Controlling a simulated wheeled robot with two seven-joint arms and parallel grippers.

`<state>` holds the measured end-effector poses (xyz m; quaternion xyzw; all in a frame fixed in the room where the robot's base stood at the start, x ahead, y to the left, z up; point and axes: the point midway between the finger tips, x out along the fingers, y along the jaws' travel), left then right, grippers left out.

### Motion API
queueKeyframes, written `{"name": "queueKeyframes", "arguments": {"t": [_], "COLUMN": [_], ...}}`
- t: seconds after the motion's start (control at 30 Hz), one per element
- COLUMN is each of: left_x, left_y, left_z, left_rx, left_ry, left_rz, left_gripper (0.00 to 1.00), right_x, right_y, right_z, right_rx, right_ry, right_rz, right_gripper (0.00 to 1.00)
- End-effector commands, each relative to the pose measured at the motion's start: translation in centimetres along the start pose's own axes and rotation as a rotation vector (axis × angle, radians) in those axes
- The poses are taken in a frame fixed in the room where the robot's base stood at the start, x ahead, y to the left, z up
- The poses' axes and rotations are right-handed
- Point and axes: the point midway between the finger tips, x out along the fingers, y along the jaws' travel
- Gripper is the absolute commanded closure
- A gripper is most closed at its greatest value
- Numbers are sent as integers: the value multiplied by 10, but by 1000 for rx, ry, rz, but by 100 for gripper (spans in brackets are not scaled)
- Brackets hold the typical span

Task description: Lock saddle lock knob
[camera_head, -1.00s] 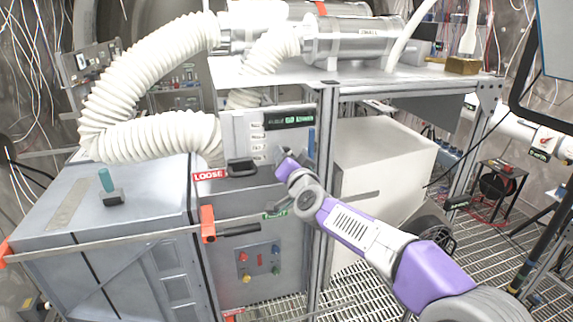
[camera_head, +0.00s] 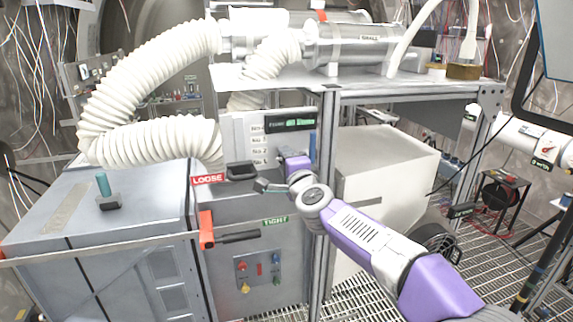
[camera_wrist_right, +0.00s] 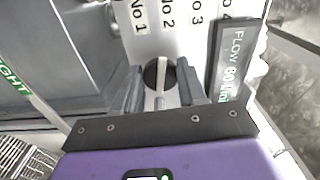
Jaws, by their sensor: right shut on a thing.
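The knob (camera_wrist_right: 154,72) shows in the right wrist view as a dark round disc with a pale bar, beside a white panel with numbered labels. My right gripper (camera_wrist_right: 157,84) has its two grey fingers on either side of it and is shut on it. In the head view my right gripper (camera_head: 264,186) is at the front of the grey cabinet, between the red LOOSE label (camera_head: 208,180) and the green TIGHT label (camera_head: 275,220). The knob cannot be made out there behind the gripper. My left gripper is out of view.
A black handle (camera_head: 241,170) is just left of the gripper. An orange clamp (camera_head: 206,229) with a black grip is below. A panel with a green display (camera_head: 290,122) stands behind. A metal post (camera_head: 326,150) rises close to my right forearm.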

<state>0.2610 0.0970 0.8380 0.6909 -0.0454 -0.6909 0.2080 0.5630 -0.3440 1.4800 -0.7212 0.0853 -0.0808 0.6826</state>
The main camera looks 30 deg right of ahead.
Motion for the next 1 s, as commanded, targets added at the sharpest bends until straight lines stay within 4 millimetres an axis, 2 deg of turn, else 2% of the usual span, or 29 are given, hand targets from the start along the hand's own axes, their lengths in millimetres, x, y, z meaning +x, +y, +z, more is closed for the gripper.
{"name": "queueKeyframes", "arguments": {"t": [0.3,0.73,0.77,0.9,1.0], "left_x": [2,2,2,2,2], "left_y": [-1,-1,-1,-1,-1], "left_z": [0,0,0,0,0], "left_rx": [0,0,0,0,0], "left_ry": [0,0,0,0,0], "left_rz": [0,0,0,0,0], "left_gripper": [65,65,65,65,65], "right_x": [0,0,0,0,0], "right_y": [0,0,0,0,0], "right_z": [0,0,0,0,0], "right_rx": [79,85,85,85,84], "right_ry": [0,0,0,0,0], "right_rz": [0,0,0,0,0], "right_gripper": [89,89,54,33,33]}}
